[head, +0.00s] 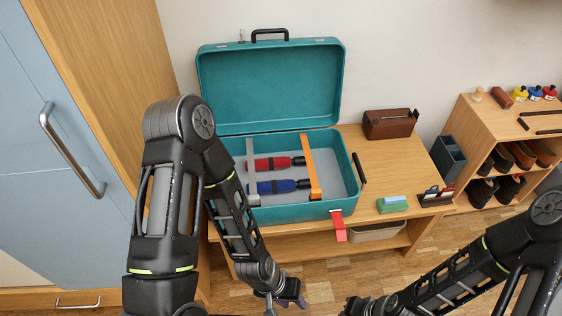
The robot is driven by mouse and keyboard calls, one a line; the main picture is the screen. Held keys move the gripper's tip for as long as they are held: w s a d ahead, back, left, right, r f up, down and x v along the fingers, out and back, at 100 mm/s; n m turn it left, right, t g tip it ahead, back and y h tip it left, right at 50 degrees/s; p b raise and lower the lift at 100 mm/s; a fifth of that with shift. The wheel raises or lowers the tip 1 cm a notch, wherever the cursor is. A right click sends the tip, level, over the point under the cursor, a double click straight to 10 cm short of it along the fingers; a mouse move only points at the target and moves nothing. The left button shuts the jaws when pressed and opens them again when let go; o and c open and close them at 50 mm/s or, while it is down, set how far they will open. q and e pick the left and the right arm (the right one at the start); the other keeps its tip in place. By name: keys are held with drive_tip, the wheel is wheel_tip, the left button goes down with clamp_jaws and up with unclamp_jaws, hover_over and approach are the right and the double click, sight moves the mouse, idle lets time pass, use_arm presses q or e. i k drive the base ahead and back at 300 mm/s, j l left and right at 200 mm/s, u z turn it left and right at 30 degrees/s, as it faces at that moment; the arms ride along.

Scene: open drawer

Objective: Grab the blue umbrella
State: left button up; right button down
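The blue umbrella (275,187) lies folded inside an open teal suitcase (290,213), with its dark handle pointing right. A red umbrella (270,164) lies just behind it. A grey strap (251,160) crosses the left ends of the umbrellas, and an orange strap (311,165) stands by the handle ends. My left gripper (284,302) is low at the bottom edge, in front of the bench and well apart from the umbrella; its fingers are too small and cut off to judge. My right gripper (354,308) shows only partly at the bottom edge.
The suitcase stands on a wooden bench (385,165), its lid (270,88) raised at the back. A red tag (338,225) hangs at its front. A blue cabinet (50,130) stands left, a shoe shelf (480,130) right.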

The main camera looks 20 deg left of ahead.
sight(274, 187)
drive_tip(key=l+u, duration=0.4)
drive_tip(key=l, duration=0.65)
drive_tip(key=l+u, duration=0.4)
drive_tip(key=l, duration=0.7)
